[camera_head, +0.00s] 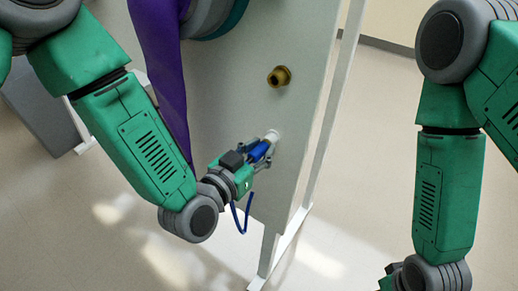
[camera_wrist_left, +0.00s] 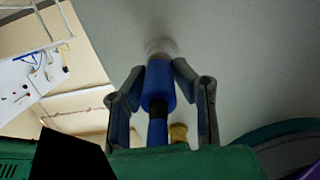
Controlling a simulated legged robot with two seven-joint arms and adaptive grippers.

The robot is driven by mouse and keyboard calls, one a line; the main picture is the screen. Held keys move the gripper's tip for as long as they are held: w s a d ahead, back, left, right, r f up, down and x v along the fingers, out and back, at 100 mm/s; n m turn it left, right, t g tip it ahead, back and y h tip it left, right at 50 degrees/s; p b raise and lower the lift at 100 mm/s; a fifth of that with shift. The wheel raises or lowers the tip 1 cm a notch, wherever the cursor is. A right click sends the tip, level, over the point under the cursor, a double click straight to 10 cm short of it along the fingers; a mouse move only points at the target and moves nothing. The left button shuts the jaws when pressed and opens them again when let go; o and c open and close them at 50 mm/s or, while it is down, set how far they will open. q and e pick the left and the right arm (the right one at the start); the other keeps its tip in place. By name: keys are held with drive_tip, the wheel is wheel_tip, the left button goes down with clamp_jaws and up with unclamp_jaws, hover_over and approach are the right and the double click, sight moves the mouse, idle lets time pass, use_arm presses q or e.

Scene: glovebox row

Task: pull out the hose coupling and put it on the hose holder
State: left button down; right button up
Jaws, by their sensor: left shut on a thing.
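The blue hose coupling (camera_head: 258,151) is at a white round port (camera_head: 272,136) on the pale panel (camera_head: 235,105). My left gripper (camera_head: 262,149) is shut on the coupling. In the left wrist view, the two fingers of the gripper (camera_wrist_left: 162,82) lie on either side of the blue coupling (camera_wrist_left: 159,88), and its front end meets the white port (camera_wrist_left: 161,47). A blue hose (camera_head: 241,216) hangs in a bend below the gripper. I cannot pick out the hose holder for certain.
A brass fitting (camera_head: 279,76) sticks out of the panel above the port. A purple sleeve (camera_head: 163,70) hangs to the left, close to my left arm. A white frame post (camera_head: 322,130) stands at the panel's right edge. Open floor lies right of it.

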use_arm(q)
drive_tip(key=c, duration=1.2)
unclamp_jaws()
drive_tip(key=shift+w+d, duration=0.1)
drive_tip(key=v, duration=1.2)
drive_tip(key=shift+f, duration=0.1)
drive_tip(key=s+a+f+n+g+y, duration=0.1)
drive_tip(key=a+f+g+y, duration=0.15)
drive_tip(key=f, duration=0.25)
drive_tip(key=s+a+f+g+y, duration=0.1)
drive_tip(key=a+f, duration=0.2)
drive_tip(key=f, duration=0.2)
drive_tip(key=s+a+f+n+g+y, duration=0.2)
drive_tip(key=s+a+f+g, duration=0.1)
drive_tip(key=s+a+f, duration=0.1)
drive_tip(key=s+a+f+n+g+y, duration=0.1)
drive_tip(key=s+a+f+g+y, duration=0.1)
drive_tip(key=a, duration=0.6)
drive_tip(key=s+a+f+n+g+y, duration=0.2)
drive_tip(key=s+a+f+g, duration=0.2)
drive_tip(key=s+f, duration=0.3)
drive_tip(key=shift+s+a+n, duration=0.3)
drive_tip(key=shift+s+a, duration=0.55)
drive_tip(key=shift+a, duration=0.05)
